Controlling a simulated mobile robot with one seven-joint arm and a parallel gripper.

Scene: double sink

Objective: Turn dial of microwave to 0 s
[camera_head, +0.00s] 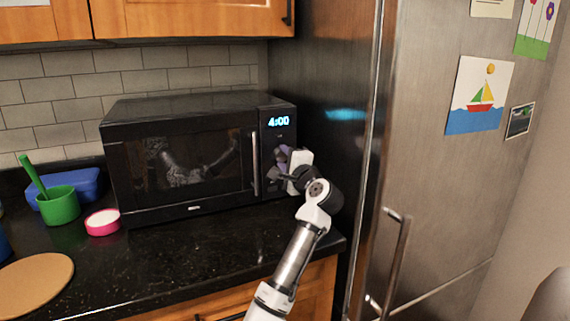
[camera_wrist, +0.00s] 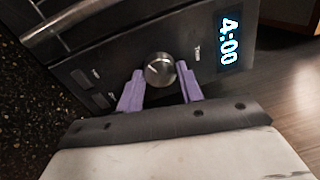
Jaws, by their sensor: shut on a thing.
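The black microwave (camera_head: 150,120) stands on the dark counter, its door closed. Its blue display (camera_head: 278,121) reads 4:00, and the same reading shows sideways in the wrist view (camera_wrist: 229,41). The round metal dial (camera_wrist: 159,68) is on the control panel, labelled "Timer" beside it. My gripper (camera_wrist: 160,82) has its two purple fingers on either side of the dial and is shut on it.
A steel fridge (camera_head: 430,150) with a vertical handle stands close to the right of my arm. The microwave door handle (camera_head: 255,163) is just left of the panel. A green cup (camera_head: 60,206), a pink-rimmed bowl (camera_head: 103,223) and a round board (camera_head: 35,285) are at left. The front-middle counter is clear.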

